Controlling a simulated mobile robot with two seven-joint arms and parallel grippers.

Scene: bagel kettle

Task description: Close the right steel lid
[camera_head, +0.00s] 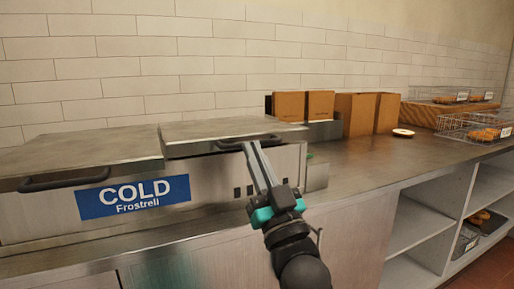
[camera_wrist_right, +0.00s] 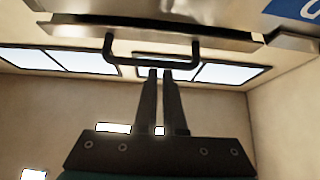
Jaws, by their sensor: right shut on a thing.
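The right steel lid (camera_head: 222,127) lies close to level over the right half of the cold unit (camera_head: 218,178). I cannot tell whether a small gap is left under its front edge. Its dark bar handle (camera_head: 228,146) runs along the front; the handle also shows in the wrist view (camera_wrist_right: 118,58). My left gripper is not in view.
The left steel lid (camera_head: 80,150) lies flat beside the right one, with its own handle (camera_head: 65,181). A tiled wall is behind.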

